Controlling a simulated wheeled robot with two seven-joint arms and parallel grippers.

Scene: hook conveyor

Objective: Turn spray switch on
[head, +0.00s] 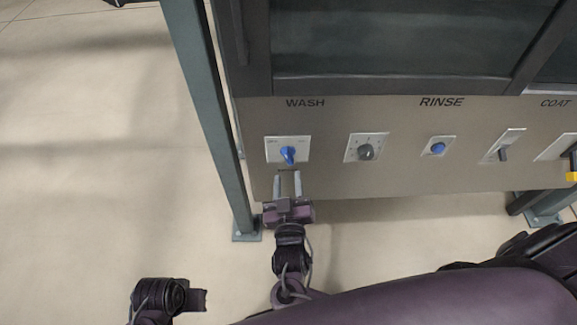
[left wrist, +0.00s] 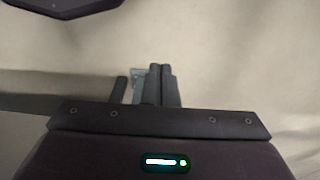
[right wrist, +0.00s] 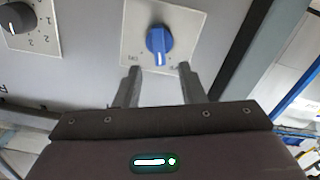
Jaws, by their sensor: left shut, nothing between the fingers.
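A blue rotary switch (head: 288,155) sits on a pale square plate under the WASH sign. In the right wrist view the blue switch (right wrist: 158,44) has its pointer end toward the gripper, and ON is marked at the plate's lower left; the lettering at lower right is partly hidden by a finger. No label reading spray is legible. My right gripper (head: 288,184) is open just below the switch, its two fingers (right wrist: 158,82) apart and not around the knob. My left gripper (left wrist: 160,84) is shut and empty, over bare floor.
Right of the switch on the same panel are a dark dial (head: 366,152), a blue button (head: 438,147) and a lever switch (head: 503,153). A grey-green post (head: 212,110) stands close at left. The floor (head: 100,180) at left is clear.

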